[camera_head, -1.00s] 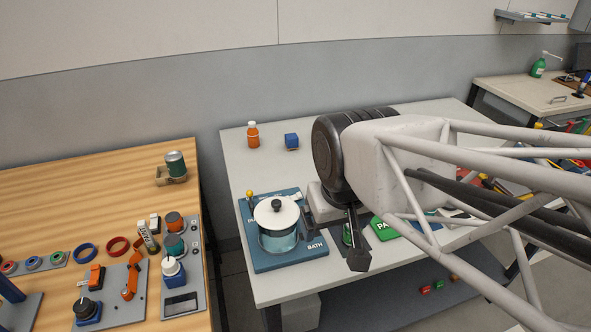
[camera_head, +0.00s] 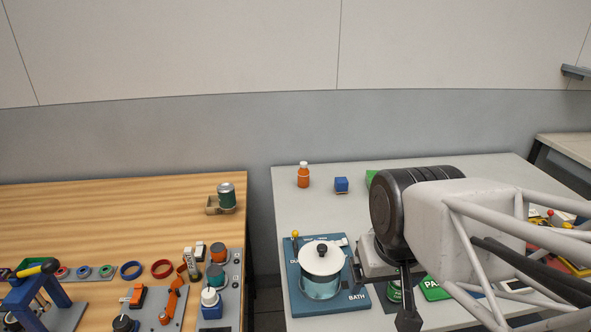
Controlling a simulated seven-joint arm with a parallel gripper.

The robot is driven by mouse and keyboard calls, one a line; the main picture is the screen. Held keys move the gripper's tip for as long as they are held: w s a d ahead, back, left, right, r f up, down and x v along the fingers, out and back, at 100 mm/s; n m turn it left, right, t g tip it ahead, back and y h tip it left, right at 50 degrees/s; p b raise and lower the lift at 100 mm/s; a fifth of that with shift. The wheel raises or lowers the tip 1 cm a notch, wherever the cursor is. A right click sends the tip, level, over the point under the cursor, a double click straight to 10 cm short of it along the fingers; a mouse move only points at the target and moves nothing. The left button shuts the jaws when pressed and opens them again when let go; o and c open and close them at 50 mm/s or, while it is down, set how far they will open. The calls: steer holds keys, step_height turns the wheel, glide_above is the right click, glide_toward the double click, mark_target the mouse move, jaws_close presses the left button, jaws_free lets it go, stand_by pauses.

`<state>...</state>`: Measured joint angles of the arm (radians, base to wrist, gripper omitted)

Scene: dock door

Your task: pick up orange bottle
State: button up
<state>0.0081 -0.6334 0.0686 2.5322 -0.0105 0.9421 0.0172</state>
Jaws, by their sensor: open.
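The orange bottle (camera_head: 303,177) with a white cap stands upright near the back left corner of the grey table (camera_head: 430,172). My gripper (camera_head: 384,292) is in front of it and to the right, beside the bath station, with its dark fingers pointing down. It is open and apart from the bottle. My arm covers much of the table's right half. The space between the fingers is partly hidden.
A lidded pot (camera_head: 321,270) sits on the blue bath base (camera_head: 297,301) in front. The wooden table (camera_head: 100,205) at left holds a green can (camera_head: 226,195) and several fixtures.

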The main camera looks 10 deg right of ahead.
stand_by(0.4)
steer(key=c, duration=0.5)
steer(key=m+t+y, duration=0.3)
steer(key=m+y, duration=0.6)
steer(key=m, duration=1)
glide_above(306, 164)
steer(key=s+a, duration=0.2)
steer(key=s, duration=1.7)
step_height(306, 164, down, 5)
steer(key=w+d+f+m+t, duration=0.1)
steer(key=w+f+m, duration=0.1)
steer(key=w, duration=0.3)
steer(key=w+d+f+m+t, duration=0.1)
steer(key=w+d+f+m, duration=0.1)
steer(key=w+f, duration=0.3)
steer(key=w+d+f+m+t+y, duration=0.1)
steer(key=w+d+f+m, duration=0.1)
steer(key=w, duration=0.4)
steer(key=shift+w+d+f+m+t, duration=0.1)
steer(key=shift+f+m+t, duration=0.2)
steer(key=shift+f+m, duration=0.4)
